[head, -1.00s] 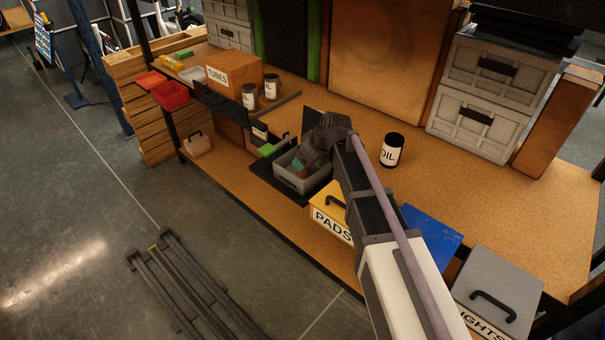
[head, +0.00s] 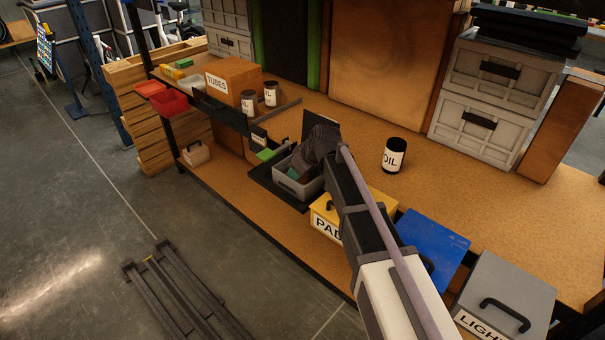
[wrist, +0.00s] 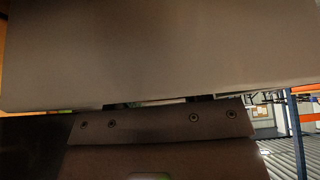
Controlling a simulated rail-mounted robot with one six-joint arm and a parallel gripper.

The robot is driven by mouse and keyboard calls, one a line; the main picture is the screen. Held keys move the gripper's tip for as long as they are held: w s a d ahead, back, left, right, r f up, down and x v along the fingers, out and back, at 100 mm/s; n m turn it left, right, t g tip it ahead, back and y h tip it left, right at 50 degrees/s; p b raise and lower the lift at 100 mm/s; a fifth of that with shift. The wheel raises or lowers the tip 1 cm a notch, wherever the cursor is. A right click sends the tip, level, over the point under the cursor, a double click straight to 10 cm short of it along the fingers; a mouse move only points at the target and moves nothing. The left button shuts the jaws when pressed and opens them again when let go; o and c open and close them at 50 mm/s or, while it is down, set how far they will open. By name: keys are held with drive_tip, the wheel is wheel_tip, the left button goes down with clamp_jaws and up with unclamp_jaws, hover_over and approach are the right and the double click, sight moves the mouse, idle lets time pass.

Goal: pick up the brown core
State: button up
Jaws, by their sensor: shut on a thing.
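My gripper (head: 310,166) is a dark grey shape at the end of my arm, over the right part of a grey open bin (head: 311,191). Its fingertips point down into the bin and are mostly hidden. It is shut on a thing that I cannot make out. A small teal patch (head: 292,173) shows inside the bin, beside the gripper. I cannot pick out the brown core for sure in the head view. In the wrist view a broad brown-grey surface (wrist: 160,50) fills the top, very close. I cannot tell whether it is a held part or my own gripper.
A yellow PADS box (head: 369,204), a blue box (head: 435,240) and a grey handled box (head: 510,285) stand right of the bin. An OIL can (head: 394,155) stands behind on the bench. The TUBES box (head: 233,80) is at the left. Open bench lies around the can.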

drive_tip(key=shift+c, duration=0.4)
wheel_tip(320, 180, up, 10)
drive_tip(key=p, duration=1)
drive_tip(key=shift+r, duration=0.15)
